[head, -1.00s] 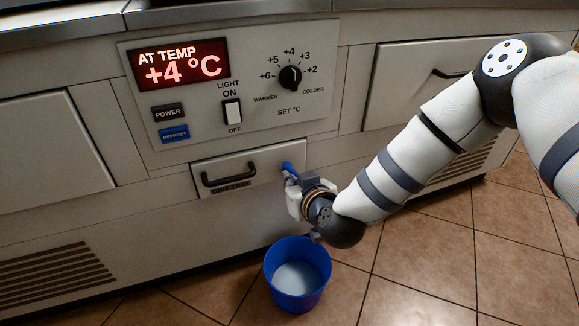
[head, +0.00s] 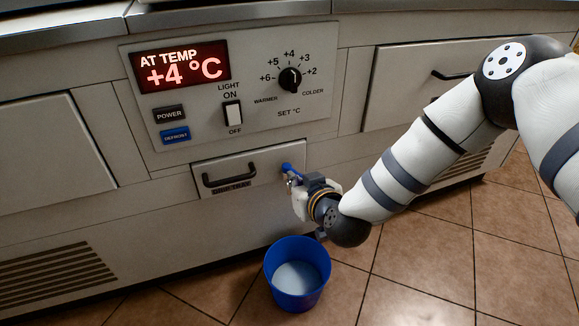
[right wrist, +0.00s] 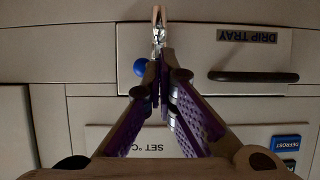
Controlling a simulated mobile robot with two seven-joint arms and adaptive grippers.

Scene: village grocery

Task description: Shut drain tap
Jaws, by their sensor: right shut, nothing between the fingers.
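The drain tap has a blue lever handle (head: 287,168) at the right end of the drip tray front. In the right wrist view, which is upside down, the handle shows as a blue round end (right wrist: 139,67), with the metal tap body (right wrist: 159,35) beyond my fingertips. My right gripper (head: 292,181) is shut and empty, close beside the tap; its fingers (right wrist: 162,72) also show in the right wrist view. They partly hide the tap, and I cannot tell whether they touch it. A blue bucket (head: 271,268) stands on the floor below, pale inside. My left gripper is not in view.
The drip tray (head: 265,172) has a black handle (head: 229,179). Above it is the control panel (head: 195,128) with a lit display, a dial, a switch and buttons. Tiled floor (head: 430,260) lies open at the lower right.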

